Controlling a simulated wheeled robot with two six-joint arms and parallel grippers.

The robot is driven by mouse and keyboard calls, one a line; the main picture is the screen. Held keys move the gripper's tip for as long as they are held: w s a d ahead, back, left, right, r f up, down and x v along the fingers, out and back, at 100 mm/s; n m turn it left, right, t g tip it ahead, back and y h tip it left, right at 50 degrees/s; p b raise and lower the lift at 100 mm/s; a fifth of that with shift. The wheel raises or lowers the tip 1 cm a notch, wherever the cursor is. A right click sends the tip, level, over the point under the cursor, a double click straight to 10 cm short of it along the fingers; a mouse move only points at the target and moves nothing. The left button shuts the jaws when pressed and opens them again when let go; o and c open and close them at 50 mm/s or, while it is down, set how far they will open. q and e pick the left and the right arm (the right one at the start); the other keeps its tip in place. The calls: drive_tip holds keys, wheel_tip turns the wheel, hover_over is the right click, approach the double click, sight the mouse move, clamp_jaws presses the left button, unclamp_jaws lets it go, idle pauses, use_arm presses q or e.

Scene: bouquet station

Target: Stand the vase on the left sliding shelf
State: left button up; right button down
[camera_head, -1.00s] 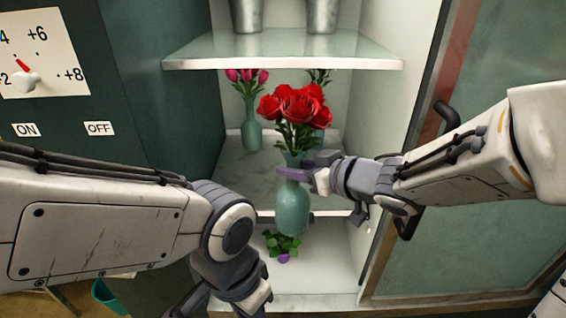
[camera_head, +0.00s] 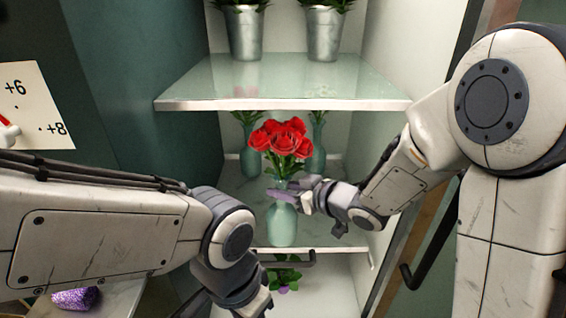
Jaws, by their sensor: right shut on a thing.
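The vase (camera_head: 281,226) is pale green and holds red roses (camera_head: 280,137). It stands upright in the cabinet opening in the head view. My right gripper (camera_head: 290,192) comes from the right and is shut on the vase's neck. The vase's base is close to the front edge of the middle shelf (camera_head: 345,249); I cannot tell whether it touches. My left gripper (camera_head: 245,300) is low, left of and below the vase, partly cut off by the bottom edge; its jaws do not show clearly.
Two other vases, at left (camera_head: 250,160) and right (camera_head: 317,160), stand behind on the middle shelf. A glass shelf (camera_head: 280,84) with metal buckets is above. A dark handle (camera_head: 300,262) is at the middle shelf's front. A plant (camera_head: 284,280) is below.

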drive_tip(key=w+f+p, duration=0.2)
drive_tip(key=w+f, duration=0.1)
drive_tip(key=w, duration=0.7)
drive_tip(key=shift+w+f, duration=0.2)
drive_tip(key=shift+w, duration=0.15)
drive_tip(key=shift+f, duration=0.1)
drive_tip(key=shift+f, duration=0.1)
drive_tip(key=c, duration=0.5)
unclamp_jaws()
drive_tip(key=shift+f, duration=0.1)
drive_tip(key=shift+c, duration=0.2)
